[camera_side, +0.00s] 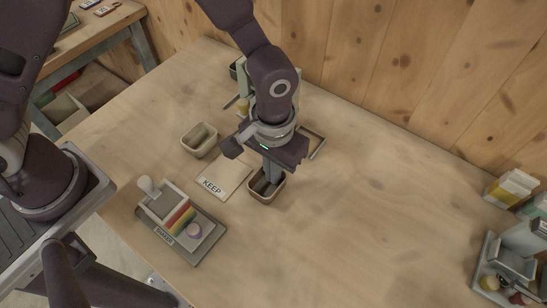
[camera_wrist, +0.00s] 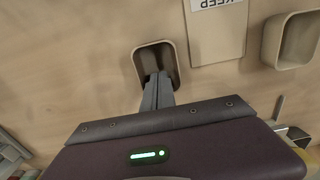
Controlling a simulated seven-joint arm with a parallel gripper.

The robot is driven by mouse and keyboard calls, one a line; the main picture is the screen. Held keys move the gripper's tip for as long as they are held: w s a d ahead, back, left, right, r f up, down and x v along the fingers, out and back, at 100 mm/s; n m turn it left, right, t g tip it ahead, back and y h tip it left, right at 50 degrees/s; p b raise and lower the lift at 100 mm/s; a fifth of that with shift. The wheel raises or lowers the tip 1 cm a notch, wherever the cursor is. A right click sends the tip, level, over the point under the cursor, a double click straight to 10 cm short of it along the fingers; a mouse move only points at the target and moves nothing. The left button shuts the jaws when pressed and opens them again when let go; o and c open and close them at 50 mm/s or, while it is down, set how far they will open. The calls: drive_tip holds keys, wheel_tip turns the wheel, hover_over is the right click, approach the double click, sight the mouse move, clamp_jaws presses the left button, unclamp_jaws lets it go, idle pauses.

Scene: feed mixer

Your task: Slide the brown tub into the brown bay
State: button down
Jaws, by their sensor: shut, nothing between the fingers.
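The brown tub (camera_side: 262,199) stands upright on the table below my gripper (camera_side: 267,182). My gripper is shut and points down, with its fingertips inside or just over the tub's opening and nothing held. In the wrist view the closed fingers (camera_wrist: 157,82) reach the near part of the brown tub (camera_wrist: 151,52); I cannot tell whether they touch its wall. A low three-sided frame (camera_side: 318,145) lies behind and right of my gripper, partly hidden by it. It looks like a bay, but I cannot be sure of its colour.
A paler tub (camera_side: 199,148) stands left, beyond a flat KEEP card (camera_side: 223,178). A labelled device (camera_side: 180,222) with coloured bands stands at front left. Other items, partly hidden, are behind my gripper. Boxes (camera_side: 512,188) stand at far right. The table's right middle is clear.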

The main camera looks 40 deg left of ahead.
drive_tip(key=shift+f, duration=0.2)
drive_tip(key=shift+w, duration=0.1)
drive_tip(key=w, duration=1.3)
drive_tip(key=shift+w, duration=0.3)
